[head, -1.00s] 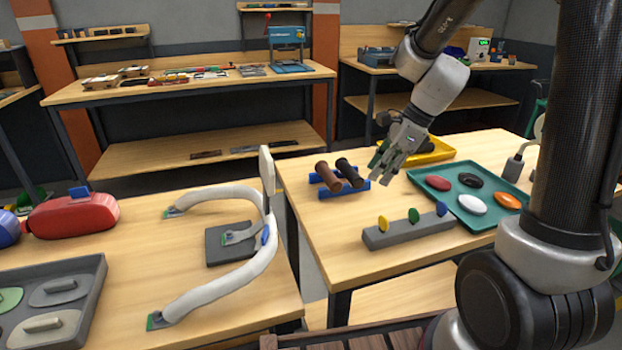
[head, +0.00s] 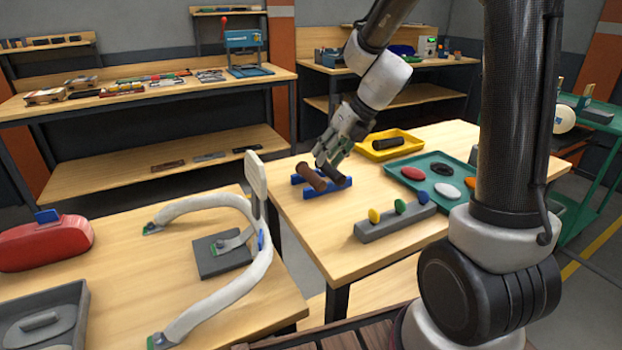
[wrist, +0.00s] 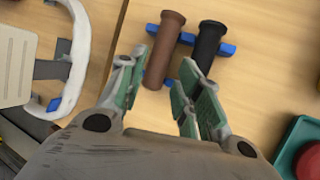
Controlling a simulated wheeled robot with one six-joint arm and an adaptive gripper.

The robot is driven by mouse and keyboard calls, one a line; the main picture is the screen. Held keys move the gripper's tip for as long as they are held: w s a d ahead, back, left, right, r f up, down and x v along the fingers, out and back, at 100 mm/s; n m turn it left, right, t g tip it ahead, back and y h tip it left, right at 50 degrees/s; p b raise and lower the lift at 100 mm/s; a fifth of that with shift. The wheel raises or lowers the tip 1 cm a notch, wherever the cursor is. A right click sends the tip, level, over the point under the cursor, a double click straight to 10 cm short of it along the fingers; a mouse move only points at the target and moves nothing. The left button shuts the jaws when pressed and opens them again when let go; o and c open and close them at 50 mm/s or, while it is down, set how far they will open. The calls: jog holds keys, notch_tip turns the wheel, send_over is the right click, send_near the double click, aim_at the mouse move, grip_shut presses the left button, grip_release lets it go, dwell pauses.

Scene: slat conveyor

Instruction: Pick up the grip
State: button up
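A brown ribbed grip (head: 312,177) and a black grip (head: 334,172) lie side by side across a blue rack (head: 308,194) on the right table. In the wrist view the brown grip (wrist: 165,50) and the black grip (wrist: 208,45) point away from my gripper. My gripper (head: 328,158) is just above and behind the grips in the head view. In the wrist view my gripper (wrist: 160,95) has its green-padded fingers spread, the brown grip's near end showing between them. The right finger overlaps the black grip's near end. I cannot tell whether anything touches.
A yellow tray (head: 369,152) holding a dark piece stands behind. A green tray (head: 400,183) with colored ovals and a grey block (head: 370,232) with colored discs are to the right. A white curved frame (head: 262,262) stands on the left table, across a gap.

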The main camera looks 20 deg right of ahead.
aim_at(314, 173)
jog(key=shift+m, duration=0.3)
jog(key=x, duration=0.7)
jog(key=shift+w+a+f, duration=0.1)
jog(key=shift+w+f, duration=0.1)
jog(key=shift+f, duration=0.15)
jog(key=c, duration=0.7)
